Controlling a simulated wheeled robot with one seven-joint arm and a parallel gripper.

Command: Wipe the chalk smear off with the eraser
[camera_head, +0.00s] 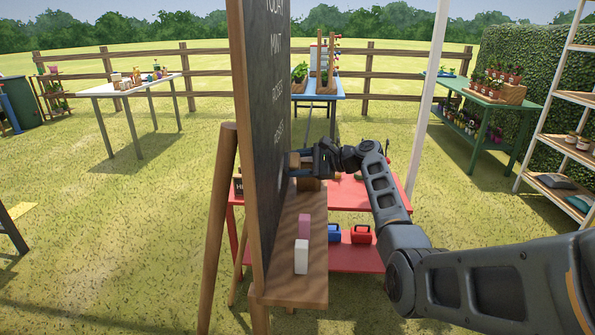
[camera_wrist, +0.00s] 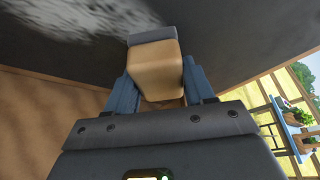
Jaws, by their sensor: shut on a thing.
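The chalkboard (camera_head: 262,100) stands on a wooden easel and is seen nearly edge-on in the head view, with chalk words on it. In the wrist view a white chalk smear (camera_wrist: 85,17) shows on the dark board at the top left. My gripper (camera_wrist: 160,88) is shut on the eraser (camera_wrist: 152,67), a tan wooden block with a grey felt pad at its far end. The felt faces the board close to the smear; I cannot tell whether it touches. In the head view my gripper (camera_head: 305,172) is close to the board's face, above the ledge.
The easel's wooden ledge (camera_head: 300,270) holds a pink block (camera_head: 305,226) and a white block (camera_head: 301,257). A red table (camera_head: 345,195) with a red and a blue box on its lower shelf stands behind. Open grass lies left of the easel.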

